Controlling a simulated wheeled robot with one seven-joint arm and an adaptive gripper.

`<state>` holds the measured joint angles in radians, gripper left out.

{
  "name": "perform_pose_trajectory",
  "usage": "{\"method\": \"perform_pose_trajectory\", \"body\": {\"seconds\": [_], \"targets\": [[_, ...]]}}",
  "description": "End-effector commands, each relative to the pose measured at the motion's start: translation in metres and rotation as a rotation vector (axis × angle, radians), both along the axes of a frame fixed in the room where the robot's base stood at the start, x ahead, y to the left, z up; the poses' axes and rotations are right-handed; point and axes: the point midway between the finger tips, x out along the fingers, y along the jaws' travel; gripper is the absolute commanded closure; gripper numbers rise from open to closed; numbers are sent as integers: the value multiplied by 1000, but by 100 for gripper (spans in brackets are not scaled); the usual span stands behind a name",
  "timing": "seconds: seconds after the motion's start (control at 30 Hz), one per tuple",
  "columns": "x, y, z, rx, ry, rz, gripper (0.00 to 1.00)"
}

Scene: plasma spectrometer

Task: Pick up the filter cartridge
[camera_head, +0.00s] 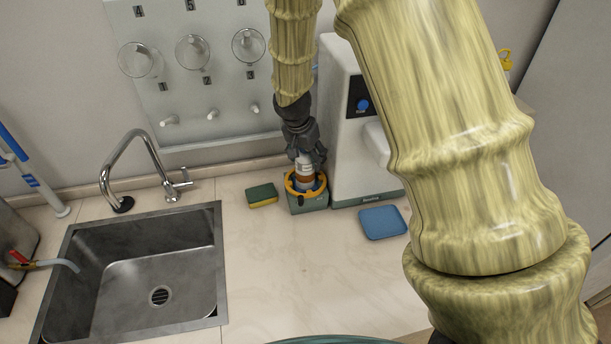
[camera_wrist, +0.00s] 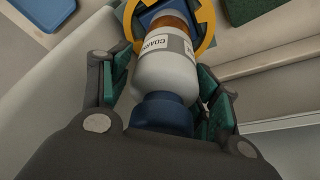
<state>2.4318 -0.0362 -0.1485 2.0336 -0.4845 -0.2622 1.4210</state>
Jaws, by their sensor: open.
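The filter cartridge (camera_wrist: 166,72) has a white labelled body, a dark blue end and an orange-brown end. It stands upright in a yellow ring (camera_head: 291,186) on a green base (camera_head: 311,204), beside the white machine. It also shows in the head view (camera_head: 305,172), partly covered by my gripper. My gripper (camera_head: 308,160) points down over it from above. In the wrist view the open green-padded fingers (camera_wrist: 158,88) lie on both sides of the cartridge. I cannot tell whether they touch it.
A green and yellow sponge (camera_head: 262,195) lies to the left and a blue mat (camera_head: 382,222) to the right. A sink (camera_head: 140,265) with a tap is at left. The counter in front is clear.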

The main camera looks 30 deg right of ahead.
Motion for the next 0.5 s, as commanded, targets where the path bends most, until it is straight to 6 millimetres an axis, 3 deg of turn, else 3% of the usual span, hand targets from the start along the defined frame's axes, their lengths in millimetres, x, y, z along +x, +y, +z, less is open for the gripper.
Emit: {"method": "perform_pose_trajectory", "body": {"seconds": [0.37, 0.5], "targets": [[1, -1, -5, 0, -1, 1, 38], [1, -1, -5, 0, -1, 1, 62]]}}
